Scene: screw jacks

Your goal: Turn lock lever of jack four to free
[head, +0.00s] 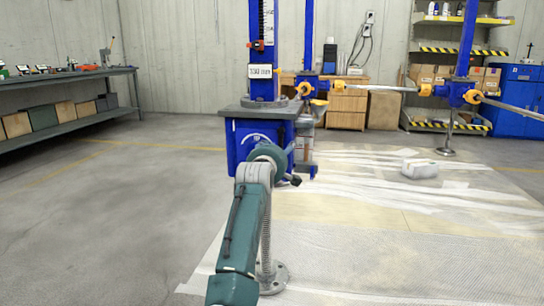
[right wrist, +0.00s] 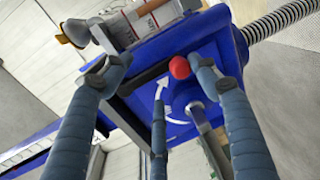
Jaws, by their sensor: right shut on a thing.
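A blue screw jack (head: 247,140) with a grey top plate stands in the middle of the head view; its number cannot be read. My right arm reaches its near face, and my right gripper (head: 290,178) is small and partly hidden there. My right gripper (right wrist: 158,66) is shut on the lever, with the knob beside the right-hand finger. The exact contact is unclear. My left gripper is not in view.
A threaded screw (right wrist: 285,22) sticks out beside the jack housing. More blue jacks with yellow-jointed bars (head: 462,93) stand behind at the right. A sheeted floor area (head: 360,245) holds a pale block (head: 420,169). A workbench (head: 70,75) lines the left wall; the left floor is clear.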

